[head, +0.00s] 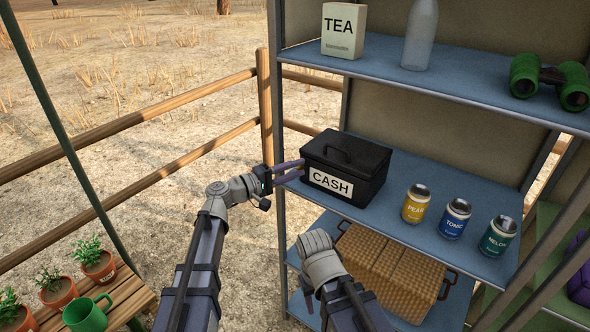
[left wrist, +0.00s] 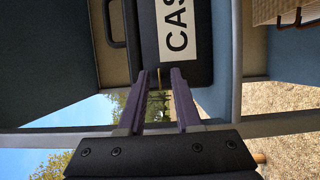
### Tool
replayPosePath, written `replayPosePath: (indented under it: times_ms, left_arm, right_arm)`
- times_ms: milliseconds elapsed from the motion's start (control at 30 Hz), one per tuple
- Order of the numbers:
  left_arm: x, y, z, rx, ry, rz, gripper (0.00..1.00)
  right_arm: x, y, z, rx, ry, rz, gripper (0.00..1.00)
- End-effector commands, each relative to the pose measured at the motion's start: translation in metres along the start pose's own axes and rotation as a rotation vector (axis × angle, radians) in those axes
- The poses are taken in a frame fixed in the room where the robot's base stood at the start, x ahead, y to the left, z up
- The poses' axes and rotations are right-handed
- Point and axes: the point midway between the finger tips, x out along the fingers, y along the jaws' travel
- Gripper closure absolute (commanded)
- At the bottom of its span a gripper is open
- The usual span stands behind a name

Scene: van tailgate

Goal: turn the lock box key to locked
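The black cash box (head: 375,162) stands on the middle blue shelf, lid shut, with a handle on top and a white CASH label on its front. Its label side also shows at the top of the left wrist view (left wrist: 204,68). A small thin brass key (left wrist: 159,75) shows by the box's edge, between the fingertips of my left gripper (left wrist: 160,75). In the head view my left gripper (head: 302,170) is at the box's left end. Its purple fingers are apart, with a gap on both sides of the key. The key is hidden in the head view. My right gripper's fingers do not show.
Yellow (head: 416,204), blue (head: 455,219) and green (head: 498,236) cans stand right of the box. A tea box (head: 343,31), bottle (head: 420,35) and binoculars (head: 548,80) are on the shelf above. A wicker basket (head: 390,270) is below. A shelf post (head: 277,110) stands close to my left gripper.

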Motion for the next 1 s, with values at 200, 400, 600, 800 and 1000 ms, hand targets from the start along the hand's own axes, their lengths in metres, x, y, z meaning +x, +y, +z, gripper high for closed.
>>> replayPosePath:
  times_ms: [200,400,600,800,1000]
  left_arm:
    - [0.0000,0.0000,0.0002,0.000,0.000,0.000,0.70]
    - [-0.0001,0.0000,0.0003,0.000,-0.001,0.000,0.93]
    - [-0.0002,-0.0001,0.0003,0.000,-0.001,0.000,1.00]
    - [-0.0002,-0.0002,0.0003,0.000,-0.001,-0.001,1.00]
    - [-0.0002,-0.0002,0.0003,0.000,-0.001,-0.001,1.00]
  right_arm:
    - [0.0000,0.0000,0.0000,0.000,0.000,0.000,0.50]
    - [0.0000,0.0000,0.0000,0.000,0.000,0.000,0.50]
    - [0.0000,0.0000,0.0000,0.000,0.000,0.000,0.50]
    - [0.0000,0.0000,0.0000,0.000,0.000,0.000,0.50]
    - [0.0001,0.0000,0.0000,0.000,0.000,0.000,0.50]
